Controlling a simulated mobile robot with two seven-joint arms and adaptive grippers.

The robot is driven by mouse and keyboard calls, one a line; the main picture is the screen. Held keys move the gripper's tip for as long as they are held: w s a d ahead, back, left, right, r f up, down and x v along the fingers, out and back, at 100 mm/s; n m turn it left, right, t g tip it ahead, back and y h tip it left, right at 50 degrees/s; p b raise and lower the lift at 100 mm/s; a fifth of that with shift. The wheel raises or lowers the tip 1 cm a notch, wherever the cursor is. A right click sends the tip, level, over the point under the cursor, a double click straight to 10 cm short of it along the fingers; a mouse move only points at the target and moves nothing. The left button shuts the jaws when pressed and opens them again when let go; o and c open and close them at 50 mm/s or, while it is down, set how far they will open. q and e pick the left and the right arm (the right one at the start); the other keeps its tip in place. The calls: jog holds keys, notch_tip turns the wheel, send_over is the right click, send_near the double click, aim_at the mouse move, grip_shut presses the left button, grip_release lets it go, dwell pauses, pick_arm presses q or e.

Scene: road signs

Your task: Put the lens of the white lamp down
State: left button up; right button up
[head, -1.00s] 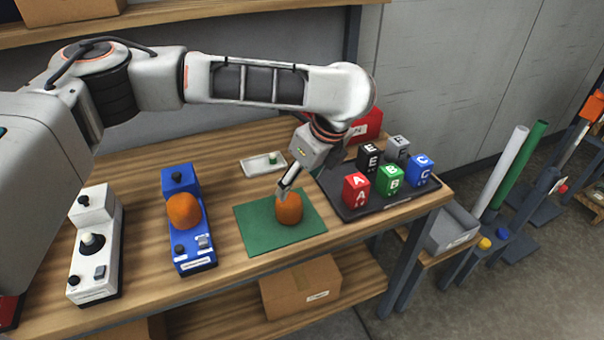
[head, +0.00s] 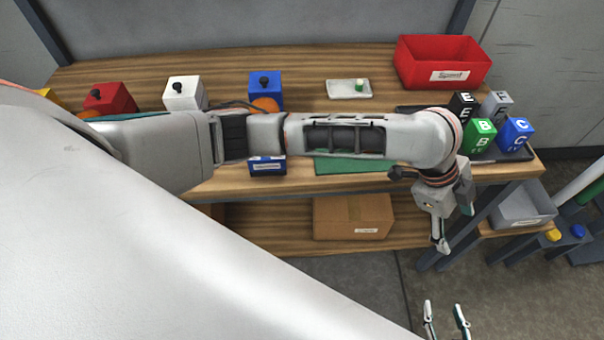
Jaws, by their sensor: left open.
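The white lamp (head: 184,93) stands at the back of the wooden bench; my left arm hides its lower part. A green mat (head: 355,166) shows only in part below my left arm. The lens of the white lamp cannot be seen now; the middle of the mat is covered by the arm. My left gripper (head: 439,240) is open and empty, pointing down in front of the bench's front edge, right of the mat. My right gripper (head: 445,318) is open and empty, low over the floor at the bottom of the view.
A blue lamp (head: 265,86) with an orange lens (head: 265,104) and a red lamp (head: 110,98) flank the white one. A white dish (head: 341,93), a red bin (head: 443,63) and lettered cubes (head: 481,133) on a dark tray stand right. A cardboard box (head: 353,216) sits below.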

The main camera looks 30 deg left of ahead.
pick_arm(q)
jog(key=a+f+n+t+h, duration=0.2)
jog(key=a+f+n+t, duration=0.5)
jog(key=a+f+n, duration=0.5)
jog(key=s+a+f+n+t+y, duration=0.1)
jog(key=s+a+f, duration=0.3)
jog(key=a, duration=0.5)
jog(key=s+a+f+n+t+y, duration=0.1)
jog(key=s+a+f+n+y, duration=0.2)
jog(key=s+a, duration=0.4)
jog(key=a+f+y, duration=0.1)
jog(key=a, duration=0.2)
jog(key=shift+a+n+t+y, duration=0.25)
jog(key=shift+n+t+y, duration=0.05)
